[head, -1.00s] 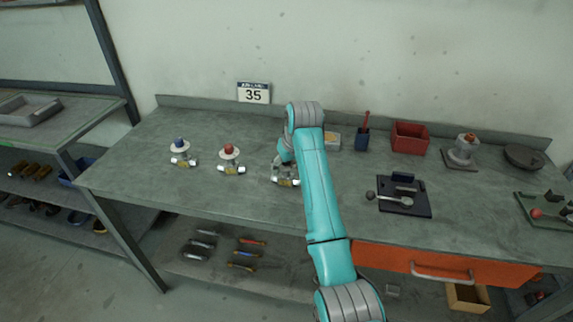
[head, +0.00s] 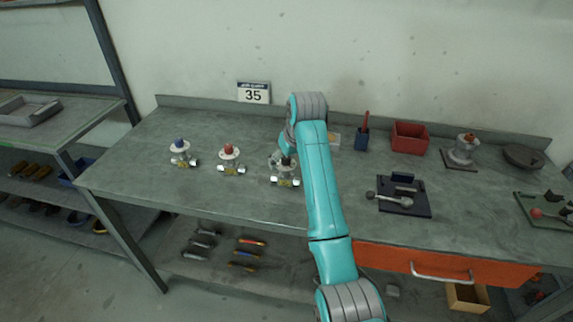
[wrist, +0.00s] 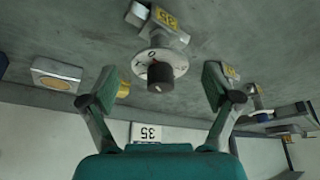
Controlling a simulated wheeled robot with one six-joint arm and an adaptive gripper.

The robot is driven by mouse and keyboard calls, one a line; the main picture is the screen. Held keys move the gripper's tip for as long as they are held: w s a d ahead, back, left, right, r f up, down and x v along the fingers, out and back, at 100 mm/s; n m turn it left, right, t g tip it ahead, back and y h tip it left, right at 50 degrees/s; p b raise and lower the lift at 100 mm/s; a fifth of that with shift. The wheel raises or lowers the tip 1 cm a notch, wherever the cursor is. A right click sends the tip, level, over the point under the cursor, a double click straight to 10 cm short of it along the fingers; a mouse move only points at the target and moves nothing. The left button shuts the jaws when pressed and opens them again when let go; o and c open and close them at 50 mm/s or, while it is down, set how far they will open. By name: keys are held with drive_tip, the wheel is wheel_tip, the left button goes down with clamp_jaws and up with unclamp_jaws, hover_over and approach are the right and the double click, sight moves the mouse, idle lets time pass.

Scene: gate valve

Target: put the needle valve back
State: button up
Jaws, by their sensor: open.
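A metal valve with a black knob and a round numbered dial (head: 284,181) stands upright on the bench, partly behind my arm. In the wrist view the black-knobbed valve (wrist: 160,62) shows between my spread fingers, knob towards the camera. My gripper (wrist: 156,90) is open and empty, with a finger apart from the knob on each side. In the head view it is mostly hidden behind my arm. A red-knobbed valve (head: 230,159) and a blue-knobbed valve (head: 181,154) stand in a row to the left. I cannot tell by name which is the needle valve.
Right of my arm are a dark blue cup (head: 362,141), a red bin (head: 410,138), a black tray with a lever part (head: 420,206) and an orange-knobbed fitting (head: 463,150). A pale block (wrist: 57,76) shows in the wrist view. The bench's left end is clear.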

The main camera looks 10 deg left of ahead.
drive_tip(key=v, duration=0.9)
drive_tip(key=shift+r, duration=0.1)
